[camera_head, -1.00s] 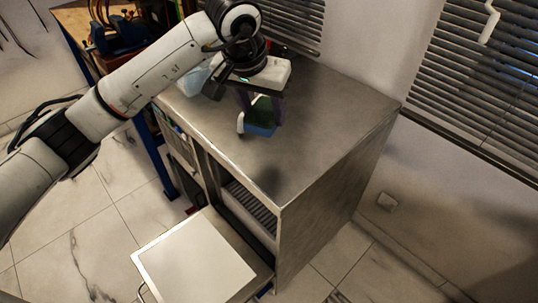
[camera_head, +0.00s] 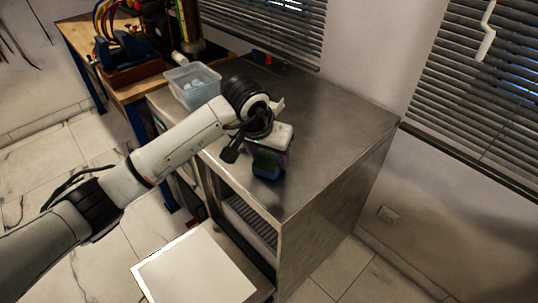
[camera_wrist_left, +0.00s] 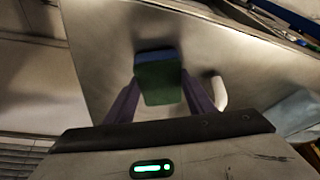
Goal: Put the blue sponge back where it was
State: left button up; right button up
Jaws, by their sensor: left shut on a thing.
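My left gripper (camera_head: 268,168) is shut on the blue sponge (camera_head: 264,164), which has a green face. The sponge is over the metal cabinet top (camera_head: 320,120), near its front edge. I cannot tell whether it touches the top. The wrist view shows the sponge (camera_wrist_left: 158,80) between the two purple-grey fingers of the left gripper (camera_wrist_left: 158,88), its green face toward the camera and a blue strip at its far edge. My right gripper is not in view.
A clear tub (camera_head: 192,88) with pale blue contents stands at the cabinet's back left. A white-topped panel (camera_head: 195,268) juts out low at the front. A small white curved thing (camera_wrist_left: 219,92) shows beside the gripper. The cabinet top's right side is clear.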

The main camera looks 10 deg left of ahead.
pick_arm(q)
jog(key=shift+f, duration=0.1)
jog(key=o, duration=1.1)
jog(key=shift+r, duration=0.3)
jog(key=b+v, duration=0.1)
jog(key=v, duration=1)
jog(key=shift+s+r, duration=0.2)
jog(key=shift+r, duration=0.1)
